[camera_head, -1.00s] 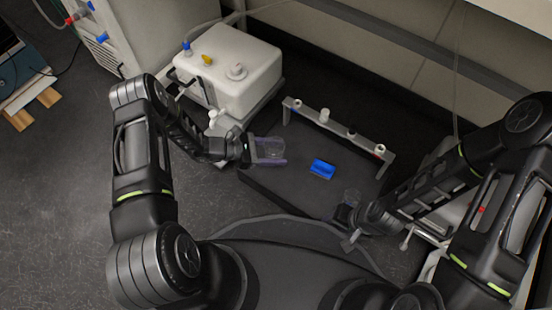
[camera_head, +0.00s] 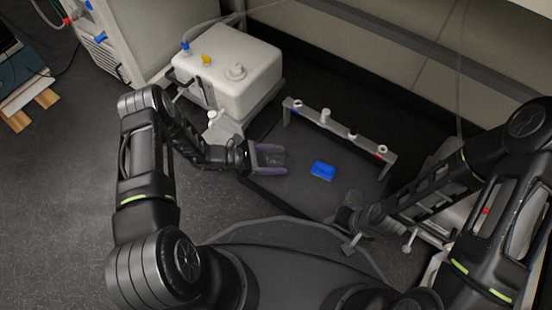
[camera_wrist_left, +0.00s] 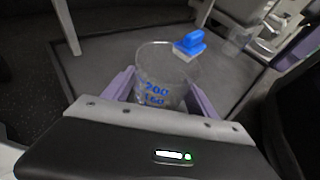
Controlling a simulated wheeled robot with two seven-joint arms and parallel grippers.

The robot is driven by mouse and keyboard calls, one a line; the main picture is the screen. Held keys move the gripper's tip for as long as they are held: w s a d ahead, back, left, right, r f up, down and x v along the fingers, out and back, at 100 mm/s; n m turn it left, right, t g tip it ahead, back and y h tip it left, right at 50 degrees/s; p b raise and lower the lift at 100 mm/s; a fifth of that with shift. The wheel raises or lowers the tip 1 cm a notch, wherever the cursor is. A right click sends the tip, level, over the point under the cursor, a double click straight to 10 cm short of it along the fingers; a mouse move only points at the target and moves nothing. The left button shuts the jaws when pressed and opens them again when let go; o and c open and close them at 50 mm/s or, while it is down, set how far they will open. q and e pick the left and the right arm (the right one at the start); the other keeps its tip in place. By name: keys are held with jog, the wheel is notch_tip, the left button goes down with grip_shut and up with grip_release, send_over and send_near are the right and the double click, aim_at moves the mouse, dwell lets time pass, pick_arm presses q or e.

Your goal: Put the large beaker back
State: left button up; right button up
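The large beaker (camera_head: 273,158) is clear glass and stands upright between the purple fingers of my left gripper (camera_head: 270,160), low over the left end of the dark platform. In the left wrist view the beaker (camera_wrist_left: 165,75) shows blue markings. The fingers lie along both of its sides and appear to touch it. Whether its base rests on the platform is hard to see. My right gripper (camera_head: 345,214) is at the platform's front right, close to a smaller clear beaker (camera_head: 353,198). Its fingers are mostly hidden, so its grip is unclear.
The dark platform (camera_head: 285,188) carries a blue block (camera_head: 322,171) in its middle. A grey bar (camera_head: 337,128) with several knobs runs along its back edge. A white box-shaped device (camera_head: 232,75) with coloured caps stands behind my left gripper.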

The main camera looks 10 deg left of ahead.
pick_arm(q)
jog(key=shift+o, duration=1)
jog(key=shift+r, duration=0.1)
jog(key=shift+a+r, duration=0.1)
jog(key=shift+r, duration=0.1)
jog(key=p+v, duration=0.3)
jog(key=v, duration=0.8)
jog(key=shift+s+p, duration=0.1)
jog(key=shift+p, duration=0.3)
jog(key=shift+s+a, duration=0.15)
jog(key=shift+a, duration=0.15)
jog(key=shift+s, duration=0.1)
